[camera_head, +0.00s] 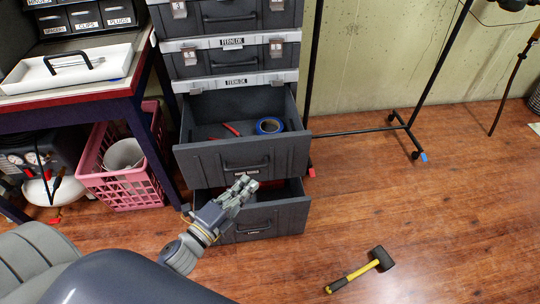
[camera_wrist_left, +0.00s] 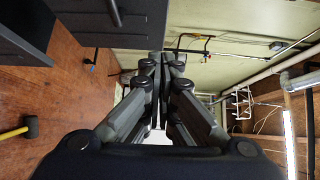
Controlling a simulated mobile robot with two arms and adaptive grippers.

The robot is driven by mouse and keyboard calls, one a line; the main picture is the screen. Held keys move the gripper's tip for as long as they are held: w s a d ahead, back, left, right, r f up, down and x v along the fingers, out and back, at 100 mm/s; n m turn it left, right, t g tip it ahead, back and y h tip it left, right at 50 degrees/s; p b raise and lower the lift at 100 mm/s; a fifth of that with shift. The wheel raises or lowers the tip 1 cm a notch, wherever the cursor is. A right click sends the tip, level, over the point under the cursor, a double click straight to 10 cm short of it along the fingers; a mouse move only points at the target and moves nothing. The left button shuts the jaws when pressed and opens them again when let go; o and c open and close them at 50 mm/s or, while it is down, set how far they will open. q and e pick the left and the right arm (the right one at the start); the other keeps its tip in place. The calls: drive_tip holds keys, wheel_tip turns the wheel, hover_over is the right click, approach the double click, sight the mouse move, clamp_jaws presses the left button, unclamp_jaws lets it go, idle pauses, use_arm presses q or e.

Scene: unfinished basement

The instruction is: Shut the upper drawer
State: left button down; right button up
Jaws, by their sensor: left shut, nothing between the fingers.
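A stack of dark grey drawers stands against the wall, and two of its drawers are pulled out. The upper drawer (camera_head: 245,156) is well open and holds a blue tape roll (camera_head: 269,125) and red-handled tools. The lower drawer (camera_head: 266,219) below it is also open, its inside partly hidden by the upper one. My left gripper (camera_head: 246,184) is shut and empty, just in front of the two drawer fronts, near the gap between them. I cannot tell if it touches either. Its closed fingers show in the left wrist view (camera_wrist_left: 160,62), with dark drawer fronts at the upper left. My right gripper is not in view.
A workbench (camera_head: 70,98) with a white tray (camera_head: 70,65) stands at the left, a pink crate (camera_head: 122,184) under it. A yellow-handled mallet (camera_head: 360,271) lies on the floor at front right. A black wheeled stand (camera_head: 380,127) is right of the drawers. The wooden floor between is clear.

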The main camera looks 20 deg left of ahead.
use_arm(q)
approach(277, 140)
drive_tip(key=w+d, duration=0.2)
drive_tip(key=w, duration=0.1)
drive_tip(key=shift+w+a+b, duration=0.35)
drive_tip(key=shift+w+a, duration=0.15)
drive_tip(key=shift+w, duration=0.2)
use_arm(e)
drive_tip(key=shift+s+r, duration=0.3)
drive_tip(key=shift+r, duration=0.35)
